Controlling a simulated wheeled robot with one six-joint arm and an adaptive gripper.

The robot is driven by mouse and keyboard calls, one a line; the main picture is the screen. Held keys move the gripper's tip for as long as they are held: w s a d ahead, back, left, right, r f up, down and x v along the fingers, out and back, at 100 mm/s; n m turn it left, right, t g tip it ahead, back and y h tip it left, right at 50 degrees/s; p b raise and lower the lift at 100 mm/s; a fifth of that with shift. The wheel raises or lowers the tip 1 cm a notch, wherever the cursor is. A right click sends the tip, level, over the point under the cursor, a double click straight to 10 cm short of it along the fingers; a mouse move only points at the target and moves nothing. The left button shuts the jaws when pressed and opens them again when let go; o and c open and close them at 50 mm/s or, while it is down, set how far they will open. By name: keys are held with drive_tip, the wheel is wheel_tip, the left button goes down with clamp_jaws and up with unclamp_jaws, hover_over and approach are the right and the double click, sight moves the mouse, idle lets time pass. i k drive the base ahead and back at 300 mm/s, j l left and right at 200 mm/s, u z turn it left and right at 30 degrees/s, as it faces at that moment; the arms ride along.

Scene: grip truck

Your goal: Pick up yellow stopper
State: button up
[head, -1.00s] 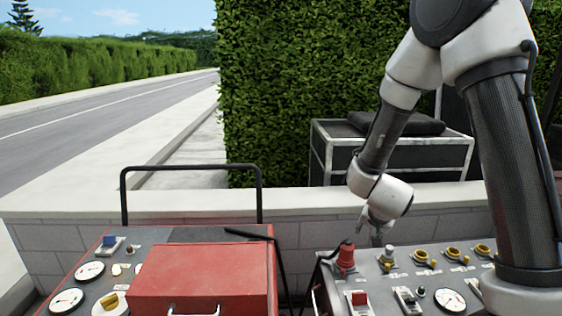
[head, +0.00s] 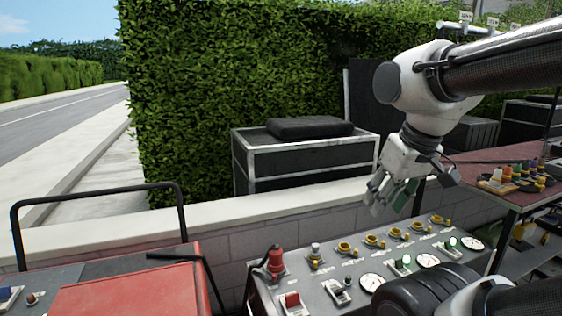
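Several small coloured stoppers (head: 530,168) stand on a reddish table at the right edge of the head view. Yellow ones are among them: one small yellow piece (head: 497,174) is at the left of the group, and another (head: 541,181) is at the right. They are too small to tell their exact shape. My gripper (head: 388,205) hangs left of that table, pointing down above the back of the grey control panel. Its fingers look apart, with nothing clearly held between them. It is well apart from the stoppers.
The grey control panel (head: 335,262) carries a red knob, gauges and yellow-ringed fittings. The reddish table (head: 474,160) stands to the right. A low wall (head: 215,222) runs behind, with a black case (head: 300,172) beyond it. A red box (head: 130,295) is at lower left.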

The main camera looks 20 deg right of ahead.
sight(540, 180)
drive_tip(key=z, duration=2.1)
drive_tip(key=u, duration=1.4)
drive_tip(key=z, duration=1.4)
drive_tip(key=i+l+u, duration=0.45)
drive_tip(key=i+l, duration=0.6)
drive_tip(key=i, duration=0.15)
